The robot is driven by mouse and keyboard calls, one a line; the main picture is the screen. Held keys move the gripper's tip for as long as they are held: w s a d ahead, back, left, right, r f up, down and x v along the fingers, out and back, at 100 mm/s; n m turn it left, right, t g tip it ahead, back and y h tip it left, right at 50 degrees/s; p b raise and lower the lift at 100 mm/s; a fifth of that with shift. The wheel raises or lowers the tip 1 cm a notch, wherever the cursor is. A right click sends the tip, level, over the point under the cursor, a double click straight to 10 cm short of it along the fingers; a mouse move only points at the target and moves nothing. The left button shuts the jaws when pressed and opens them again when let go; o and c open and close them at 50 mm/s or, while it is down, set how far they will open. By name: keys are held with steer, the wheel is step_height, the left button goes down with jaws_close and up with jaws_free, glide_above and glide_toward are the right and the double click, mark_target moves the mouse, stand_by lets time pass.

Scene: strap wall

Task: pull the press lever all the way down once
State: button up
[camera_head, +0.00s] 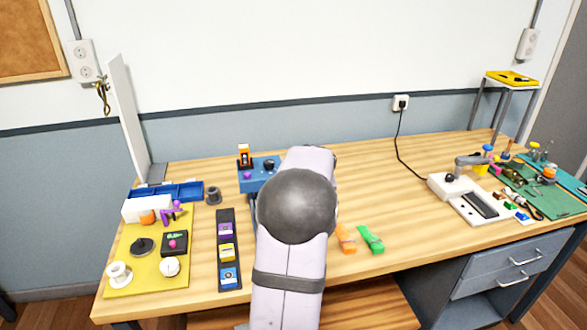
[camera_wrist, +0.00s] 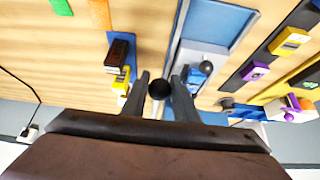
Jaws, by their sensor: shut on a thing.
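In the wrist view my gripper (camera_wrist: 160,80) has its two grey fingers on either side of a round black knob (camera_wrist: 159,90), which I take for the press lever's end. The fingers are shut on it. The lever's shaft is hidden behind the knob and fingers, so its angle cannot be told. A blue-framed base with a grey plate (camera_wrist: 204,54) lies just beyond the right finger. In the head view my arm covers the gripper and the knob. A blue unit (camera_head: 258,180) shows left of the arm; whether it belongs to the press is unclear.
A dark block (camera_wrist: 118,52) and a yellow piece (camera_wrist: 120,82) stand close to the left finger. A dark rack (camera_head: 229,250) and a yellow mat (camera_head: 120,255) are left of my arm. Orange (camera_head: 346,238) and green (camera_head: 370,240) pieces lie right. The table's right middle is clear.

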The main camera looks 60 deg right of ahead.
steer(key=shift+f, duration=0.25)
steer(key=shift+w+f+b, duration=0.1)
steer(key=shift+f+b, duration=0.9)
steer(key=shift+f, duration=0.3)
steer(key=shift+w+d+f+b, duration=0.1)
steer(key=shift+f+b, duration=0.35)
steer(key=shift+r, duration=0.1)
